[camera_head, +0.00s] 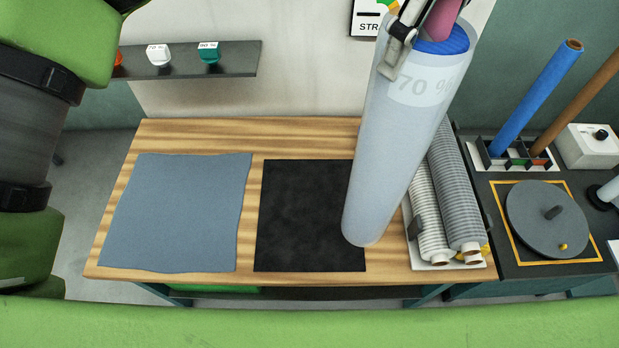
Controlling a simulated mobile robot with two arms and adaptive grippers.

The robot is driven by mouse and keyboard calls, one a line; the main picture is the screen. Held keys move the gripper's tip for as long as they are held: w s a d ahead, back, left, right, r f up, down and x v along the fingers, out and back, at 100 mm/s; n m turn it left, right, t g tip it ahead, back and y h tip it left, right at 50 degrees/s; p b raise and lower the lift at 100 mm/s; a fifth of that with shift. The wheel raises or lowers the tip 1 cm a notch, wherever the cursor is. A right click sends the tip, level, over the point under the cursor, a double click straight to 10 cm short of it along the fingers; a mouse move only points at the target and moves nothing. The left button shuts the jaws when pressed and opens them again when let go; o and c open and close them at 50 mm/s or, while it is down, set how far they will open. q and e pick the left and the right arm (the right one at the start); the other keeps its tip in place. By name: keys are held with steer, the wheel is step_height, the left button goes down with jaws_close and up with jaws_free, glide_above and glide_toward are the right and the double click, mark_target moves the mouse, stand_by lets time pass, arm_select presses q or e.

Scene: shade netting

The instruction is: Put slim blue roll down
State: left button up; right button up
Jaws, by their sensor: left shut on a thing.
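A pale blue roll (390,160) marked "70 %" hangs large and slightly tilted in front of me, its lower end over the wooden table (205,138). Its upper end is deep blue around a pinkish core. My left gripper (398,50) is shut on this roll at its top; part of the fingers is cut off by the frame edge. Whether its lower end touches the table I cannot tell. A slim, deeper blue roll (538,97) leans in a compartment rack (482,158) at the right. My right gripper is not in view.
A grey-blue sheet (180,212) and a black mat (308,215) lie flat on the table. Striped grey rolls (455,185) lie right of the held roll. A brown tube (578,105) leans in the rack. A round grey turntable (535,225) is at right.

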arm_select(q)
steer(key=w+a+f+p, duration=0.3)
steer(key=w+a+f, duration=0.2)
steer(key=a+f, duration=0.7)
steer(key=shift+a+f, duration=0.3)
steer(key=shift+a, duration=0.05)
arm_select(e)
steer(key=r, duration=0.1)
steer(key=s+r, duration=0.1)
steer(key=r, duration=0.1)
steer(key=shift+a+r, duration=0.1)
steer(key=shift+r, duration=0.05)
arm_select(q)
steer(key=o, duration=2.1)
steer(key=shift+f, duration=0.2)
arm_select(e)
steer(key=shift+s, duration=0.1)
arm_select(q)
steer(key=shift+r, duration=0.15)
